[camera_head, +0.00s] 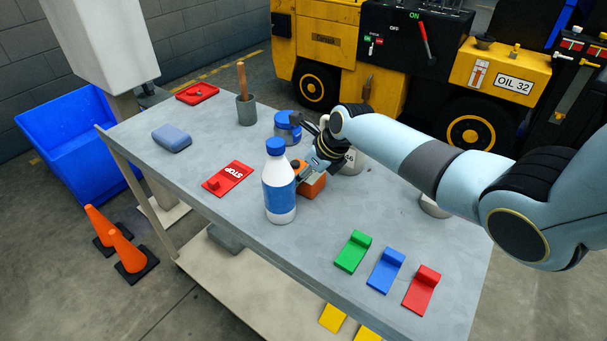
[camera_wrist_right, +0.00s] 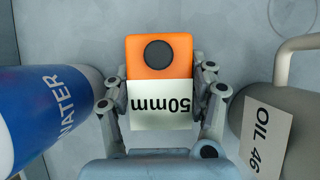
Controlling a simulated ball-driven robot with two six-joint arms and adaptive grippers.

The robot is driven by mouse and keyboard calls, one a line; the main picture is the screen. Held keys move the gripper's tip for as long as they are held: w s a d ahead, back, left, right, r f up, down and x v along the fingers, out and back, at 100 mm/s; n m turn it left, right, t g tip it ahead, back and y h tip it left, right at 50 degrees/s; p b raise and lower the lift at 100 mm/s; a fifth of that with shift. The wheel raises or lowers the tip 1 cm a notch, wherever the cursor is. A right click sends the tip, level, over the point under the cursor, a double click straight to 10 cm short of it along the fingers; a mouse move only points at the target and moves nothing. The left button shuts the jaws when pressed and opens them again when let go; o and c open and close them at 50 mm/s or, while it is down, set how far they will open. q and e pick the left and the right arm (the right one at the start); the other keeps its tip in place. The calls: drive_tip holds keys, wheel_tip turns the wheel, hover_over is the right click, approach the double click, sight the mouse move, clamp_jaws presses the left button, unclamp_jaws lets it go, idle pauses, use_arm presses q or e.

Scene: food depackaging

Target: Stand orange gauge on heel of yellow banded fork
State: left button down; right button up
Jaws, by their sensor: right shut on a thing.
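The orange gauge (camera_wrist_right: 178,60) is a block with a black round spot and a white label reading "50mm". My right gripper (camera_wrist_right: 161,80) is shut on it, one finger on each side. In the head view the gauge (camera_head: 313,186) shows partly behind the white bottle, under my right gripper (camera_head: 312,172). I cannot tell whether it touches the table. Two yellow flat pieces (camera_head: 332,318) show below the table's front edge, cut off by the picture's bottom. I cannot tell whether they are forks, and no band or heel shows. My left gripper is not in view.
A white-and-blue water bottle (camera_head: 280,200) stands close left of the gripper. A grey OIL 46 can (camera_wrist_right: 262,105) stands close right. A blue-lidded jar (camera_head: 287,128) is behind. Green (camera_head: 353,252), blue (camera_head: 386,270) and red (camera_head: 422,290) blocks lie on the grey table (camera_head: 330,225).

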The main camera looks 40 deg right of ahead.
drive_tip(key=o, duration=1.6)
drive_tip(key=shift+c, duration=0.2)
